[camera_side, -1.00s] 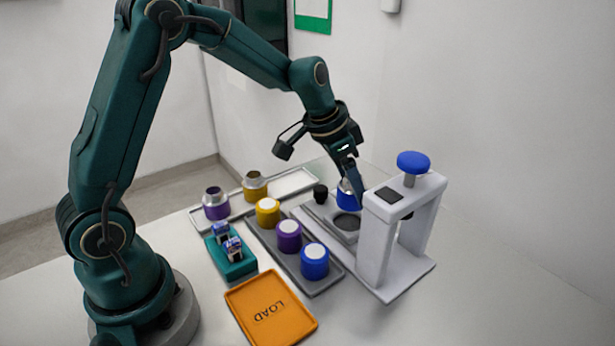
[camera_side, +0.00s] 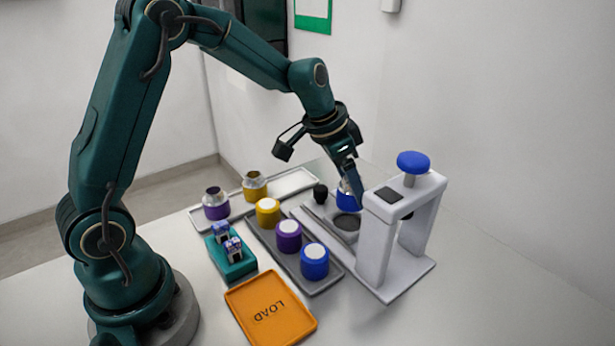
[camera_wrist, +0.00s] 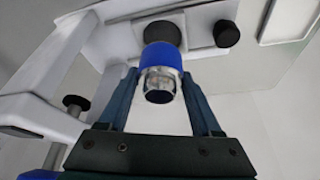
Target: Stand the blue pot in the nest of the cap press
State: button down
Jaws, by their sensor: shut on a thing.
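The blue pot (camera_side: 346,200) has a blue body and a shiny metal neck. My gripper (camera_wrist: 158,88) is shut on it, with one finger on each side, and it also shows in the wrist view (camera_wrist: 160,60). In the side view my gripper (camera_side: 352,186) partly hides the pot. The cap press (camera_side: 376,240) is a pale grey frame with a blue knob on top. Its nest, a dark round recess (camera_side: 347,226), lies just in front of the pot in the side view. I cannot tell whether the pot touches the base plate.
A black knob (camera_side: 320,193) stands beside the pot. A grey tray (camera_side: 325,284) holds yellow, purple and blue white-topped pieces. A pale tray (camera_side: 293,183) holds purple and yellow pots.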

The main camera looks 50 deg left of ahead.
aim_at(350, 204)
jog(key=shift+f, duration=0.15)
jog(key=shift+f, duration=0.75)
jog(key=shift+f, duration=0.15)
jog(key=shift+f, duration=0.45)
jog(key=shift+f, duration=0.25)
dwell(0.3)
jog(key=shift+f, duration=0.45)
dwell(0.4)
grip_release()
